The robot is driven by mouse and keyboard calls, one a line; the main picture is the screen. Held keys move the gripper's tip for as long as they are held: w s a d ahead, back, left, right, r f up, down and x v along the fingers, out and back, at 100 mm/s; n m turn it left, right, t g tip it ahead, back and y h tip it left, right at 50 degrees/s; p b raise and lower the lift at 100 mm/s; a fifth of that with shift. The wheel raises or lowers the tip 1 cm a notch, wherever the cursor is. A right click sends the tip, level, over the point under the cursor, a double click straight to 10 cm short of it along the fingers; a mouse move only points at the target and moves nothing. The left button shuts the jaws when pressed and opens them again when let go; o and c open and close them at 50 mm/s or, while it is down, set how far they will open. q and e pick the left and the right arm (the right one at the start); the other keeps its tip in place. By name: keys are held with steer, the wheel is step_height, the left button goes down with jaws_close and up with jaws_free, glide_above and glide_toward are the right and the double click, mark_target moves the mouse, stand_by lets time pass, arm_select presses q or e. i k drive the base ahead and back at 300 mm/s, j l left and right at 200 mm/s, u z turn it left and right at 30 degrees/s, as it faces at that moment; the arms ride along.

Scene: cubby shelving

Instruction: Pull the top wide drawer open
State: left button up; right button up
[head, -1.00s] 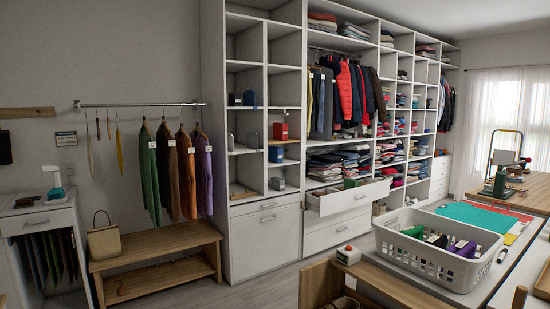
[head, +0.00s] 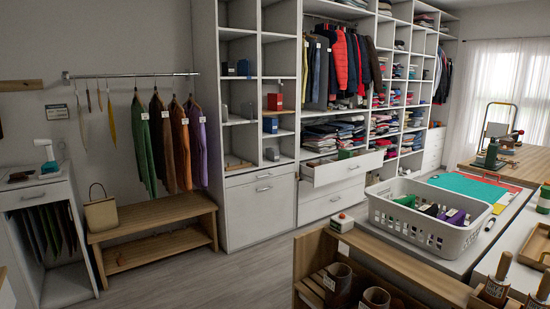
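The top wide drawer (head: 344,168) is a white drawer front with a small handle, under the folded clothes in the middle of the cubby shelving. It stands partly pulled out, with its front ahead of the drawer below, and some items show inside it. The lower wide drawer (head: 331,202) looks shut. Neither of my grippers is in view, so nothing of mine shows at the drawer.
A white laundry basket (head: 424,238) with clothes stands on a counter at the right. A wooden unit with dark rolled items (head: 338,285) is at the front. A wooden bench (head: 153,226) stands left. Grey floor (head: 215,276) is clear before the shelving.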

mark_target(324, 174)
steer(key=i+u, duration=0.25)
steer(key=i, duration=0.3)
steer(key=i+l+u, duration=0.1)
steer(key=i+u, duration=0.2)
steer(key=i, duration=0.25)
steer(key=i+j+u, duration=0.1)
steer(key=i+u, duration=0.3)
steer(key=i, duration=1.6)
steer(key=i+l+z, duration=0.2)
steer(key=i+z, duration=0.3)
steer(key=i+l+z, duration=0.1)
steer(key=i+z, duration=0.2)
steer(key=z, duration=0.15)
steer(key=i+j+z, duration=0.1)
steer(key=i+z, duration=0.4)
steer(key=i+j+z, duration=0.25)
steer(key=z, duration=0.25)
steer(key=i+l+z, duration=0.35)
steer(key=i, duration=0.65)
steer(key=i+j+z, duration=0.1)
steer(key=i+z, duration=0.25)
steer(key=i, duration=0.65)
